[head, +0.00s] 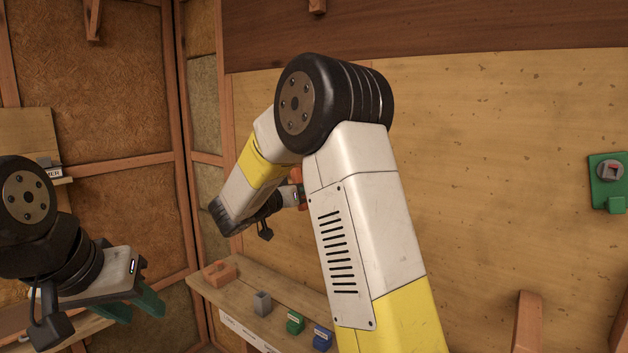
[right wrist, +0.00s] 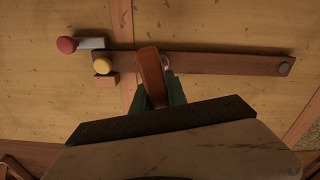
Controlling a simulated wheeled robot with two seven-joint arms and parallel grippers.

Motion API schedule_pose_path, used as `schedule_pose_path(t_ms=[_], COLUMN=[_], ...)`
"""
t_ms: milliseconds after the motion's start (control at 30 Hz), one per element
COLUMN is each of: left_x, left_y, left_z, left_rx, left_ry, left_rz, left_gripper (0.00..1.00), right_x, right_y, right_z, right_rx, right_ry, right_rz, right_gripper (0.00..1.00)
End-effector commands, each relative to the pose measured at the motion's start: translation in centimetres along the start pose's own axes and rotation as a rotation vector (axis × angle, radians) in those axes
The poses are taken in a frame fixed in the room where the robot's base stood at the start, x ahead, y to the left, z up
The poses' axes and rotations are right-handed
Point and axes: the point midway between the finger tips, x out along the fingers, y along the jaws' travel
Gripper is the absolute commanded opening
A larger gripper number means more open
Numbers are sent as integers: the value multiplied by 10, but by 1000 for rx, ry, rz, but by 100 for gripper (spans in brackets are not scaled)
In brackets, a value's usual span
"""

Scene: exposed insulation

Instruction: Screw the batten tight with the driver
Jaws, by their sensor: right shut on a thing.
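In the right wrist view, the driver (right wrist: 152,75) has an orange-brown handle, and the green fingers of my right gripper (right wrist: 160,95) are shut on it. The batten (right wrist: 220,64) is a dark brown bar lying across the tan wall panel, just beyond the driver. A silvery round piece shows beside the driver at the batten; the driver's tip is hidden, so contact cannot be told. A dark round head (right wrist: 284,68) sits at the batten's right end, a yellow knob (right wrist: 102,66) at its left end. In the head view, my right arm hides the batten. My left gripper (head: 136,306) is open and empty at lower left.
A red knob (right wrist: 66,44) with a pale bar sits left of the batten. A wooden shelf (head: 240,298) below holds an orange block (head: 219,272), a grey holder (head: 262,303), and green (head: 295,321) and blue (head: 322,337) pieces. A green wall plate (head: 607,185) is at right.

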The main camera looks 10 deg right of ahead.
Motion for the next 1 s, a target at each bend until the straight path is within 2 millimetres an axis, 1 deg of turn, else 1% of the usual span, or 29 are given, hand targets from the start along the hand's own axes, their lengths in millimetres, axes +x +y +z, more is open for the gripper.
schedule_pose_path(t_ms=[100, 267, 367, 900, 1000], left_x=[0, 0, 0, 0, 0], left_y=[0, 0, 0, 0, 0], left_z=[0, 0, 0, 0, 0], left_rx=[0, 0, 0, 0, 0], left_ry=[0, 0, 0, 0, 0], left_rz=[0, 0, 0, 0, 0], left_gripper=[36, 36, 36, 36, 36], right_x=[0, 0, -1, -30, -32], right_y=[0, 0, 0, 0, 0], right_z=[-1, -1, -1, -1, -1], right_rx=[-6, -110, -124, -123, -123], right_ry=[1, 1, 1, 1, 1], right_rz=[0, 0, 0, 0, 0], right_gripper=[0, 0, 0, 0, 0])
